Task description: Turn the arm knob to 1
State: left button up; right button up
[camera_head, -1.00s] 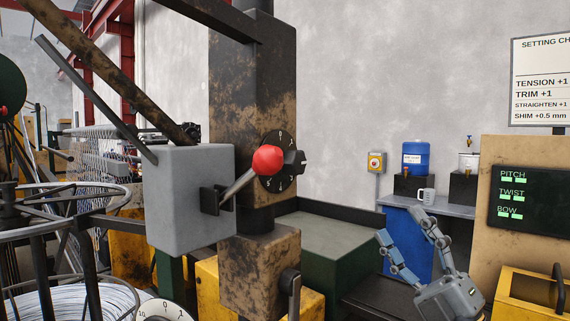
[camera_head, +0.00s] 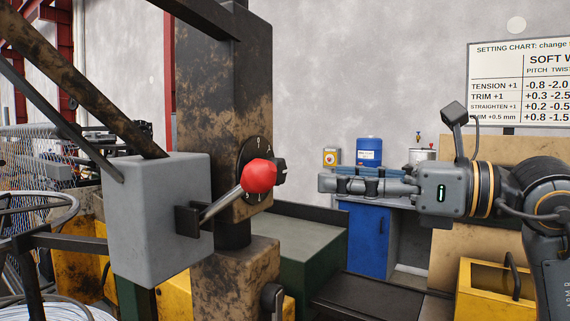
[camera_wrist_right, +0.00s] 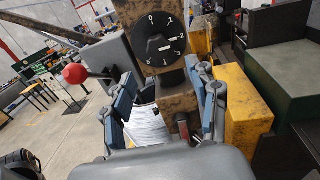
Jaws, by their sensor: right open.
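The arm knob (camera_wrist_right: 155,45) is black and sits on a round black dial with white numbers on the rusty column. In the wrist view the dial faces me, with 0 near the top; I cannot tell surely which number the knob's mark meets. In the head view the knob (camera_head: 281,172) shows edge-on behind a red ball (camera_head: 259,176) on a grey lever. My right gripper (camera_head: 322,183) is open and empty, right of the knob, pointing at the column and apart from it. In the wrist view its two fingers (camera_wrist_right: 163,78) lie below the dial. My left gripper is out of view.
The red-ball lever sticks out from a grey box (camera_head: 160,215) close to the dial. A green block (camera_head: 312,245) stands below, right of the column. A setting chart (camera_head: 520,85) hangs on the right. The space between gripper and knob looks clear.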

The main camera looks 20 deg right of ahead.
aim_at(283, 173)
jog(key=p+x, duration=0.2)
jog(key=x, duration=0.7)
jog(key=shift+s, duration=0.1)
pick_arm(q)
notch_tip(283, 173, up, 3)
pick_arm(e)
jog(key=c, duration=1.2)
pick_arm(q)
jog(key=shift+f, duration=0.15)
pick_arm(e)
jog(key=shift+f, duration=0.1)
jog(key=n+b, duration=0.2)
jog(key=n, duration=0.2)
jog(key=shift+d, duration=0.1)
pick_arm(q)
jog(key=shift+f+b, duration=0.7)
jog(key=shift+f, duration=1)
pick_arm(e)
jog(key=shift+n, duration=2.4)
